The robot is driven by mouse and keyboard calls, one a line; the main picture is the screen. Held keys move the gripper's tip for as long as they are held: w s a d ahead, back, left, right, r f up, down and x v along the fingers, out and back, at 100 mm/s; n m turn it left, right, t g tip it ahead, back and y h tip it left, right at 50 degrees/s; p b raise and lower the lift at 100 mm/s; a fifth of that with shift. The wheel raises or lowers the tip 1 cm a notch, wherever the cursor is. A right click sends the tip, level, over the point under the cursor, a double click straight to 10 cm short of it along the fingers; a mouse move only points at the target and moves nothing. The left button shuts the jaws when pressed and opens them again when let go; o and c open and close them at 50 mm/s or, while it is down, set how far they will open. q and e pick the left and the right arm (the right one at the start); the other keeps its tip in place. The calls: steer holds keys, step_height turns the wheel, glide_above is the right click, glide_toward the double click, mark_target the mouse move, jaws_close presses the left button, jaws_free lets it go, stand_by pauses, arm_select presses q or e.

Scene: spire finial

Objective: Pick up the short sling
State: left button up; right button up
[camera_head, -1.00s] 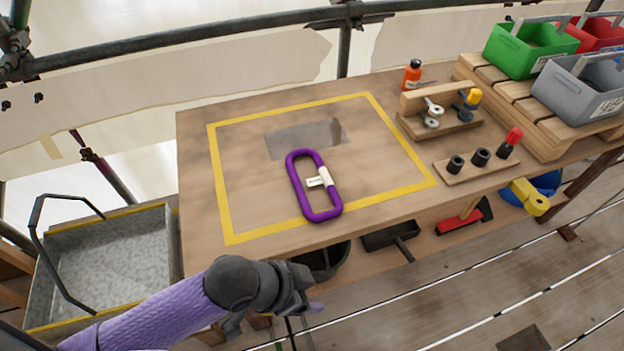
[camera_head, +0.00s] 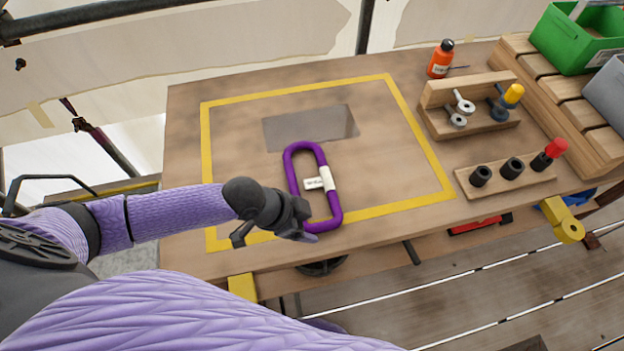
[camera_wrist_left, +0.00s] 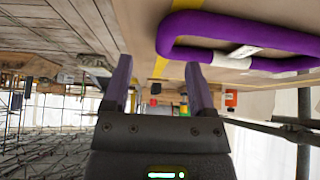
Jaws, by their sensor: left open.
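The short sling is a purple closed loop (camera_head: 290,176) with a white sleeve and a small white tag. It lies flat on the wooden bench inside the yellow taped outline. My left gripper (camera_head: 306,226) is open at the near end of the loop and hides part of that end. In the left wrist view, the sling (camera_wrist_left: 205,30) lies at the upper right, beyond the two open fingers (camera_wrist_left: 160,95). Nothing is between the fingers. Whether a finger touches the sling cannot be told. My right gripper is not in view.
A wooden rack with eye fittings (camera_head: 468,112) and a holder with black sockets (camera_head: 508,172) stand on the right of the bench. An orange bottle (camera_head: 440,60) stands behind them. A green bin (camera_head: 578,40) sits on a slatted pallet. A grey patch (camera_head: 310,128) lies behind the sling.

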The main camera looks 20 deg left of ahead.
mark_target(319, 225)
arm_select(q)
steer(key=x, duration=0.1)
steer(key=b+x, duration=0.1)
steer(key=x, duration=0.2)
steer(key=shift+w+f+b, duration=0.3)
steer(key=shift+w+b, duration=0.1)
steer(key=shift+r, duration=0.1)
jaws_close()
